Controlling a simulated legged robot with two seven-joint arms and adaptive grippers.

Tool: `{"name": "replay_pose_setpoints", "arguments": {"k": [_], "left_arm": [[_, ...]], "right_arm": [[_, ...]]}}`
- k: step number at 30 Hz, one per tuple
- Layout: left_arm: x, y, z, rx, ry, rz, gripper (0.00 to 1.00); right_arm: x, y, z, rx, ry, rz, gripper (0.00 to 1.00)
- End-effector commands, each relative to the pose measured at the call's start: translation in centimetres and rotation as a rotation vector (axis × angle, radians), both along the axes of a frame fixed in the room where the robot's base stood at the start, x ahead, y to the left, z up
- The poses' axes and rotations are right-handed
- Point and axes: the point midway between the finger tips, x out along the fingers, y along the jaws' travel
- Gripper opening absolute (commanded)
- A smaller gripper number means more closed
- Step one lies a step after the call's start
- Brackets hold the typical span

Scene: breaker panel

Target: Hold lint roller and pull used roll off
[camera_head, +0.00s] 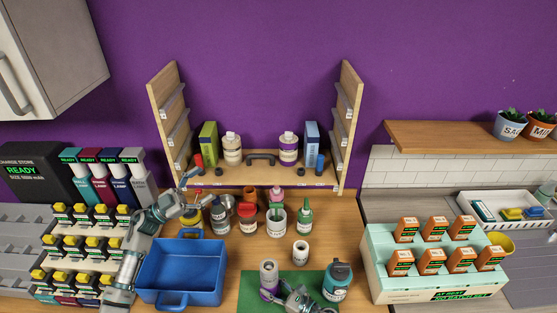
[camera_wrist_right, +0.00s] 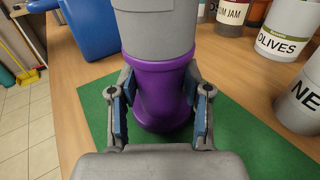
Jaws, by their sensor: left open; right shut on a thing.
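The lint roller stands upright on a green mat (camera_head: 308,280), with a purple handle (camera_wrist_right: 158,88) below and a grey used roll (camera_head: 268,270) on top. My right gripper (camera_head: 281,294) is shut on the purple handle, one blue-padded finger on each side in the right wrist view. The roll's top is cut off in that view. My left gripper (camera_head: 190,194) is open and empty, above the table behind the blue bin and left of the roller. A white roll (camera_head: 301,252), whose label starts with NE in the wrist view (camera_wrist_right: 303,102), stands behind and right of the roller.
A blue bin (camera_head: 180,272) stands left of the roller. Several jars and bottles (camera_head: 277,222) stand behind. A mint rack of orange boxes (camera_head: 430,285) is at the right.

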Motion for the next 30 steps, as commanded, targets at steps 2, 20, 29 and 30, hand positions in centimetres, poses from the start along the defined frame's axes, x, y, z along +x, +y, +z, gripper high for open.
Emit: {"name": "replay_pose_setpoints", "arguments": {"k": [2,20,29,30], "left_arm": [[-0.9,-4.2,-0.1,0.088,0.003,-0.102,0.82],[-11.8,-22.6,-15.2,1.536,0.222,-0.528,0.82],[-10.3,-18.4,-18.0,2.01,0.315,-0.256,0.82],[-10.2,-18.2,-18.2,2.026,0.321,-0.242,0.82]], "right_arm": [[0.0,0.0,-0.1,-0.001,0.001,0.0,0.06],[0.0,0.0,-0.1,-0.002,0.0,0.0,0.06],[0.0,0.0,-0.1,-0.002,0.0,-0.001,0.06],[0.0,0.0,-0.1,-0.002,0.0,-0.001,0.06]]}}
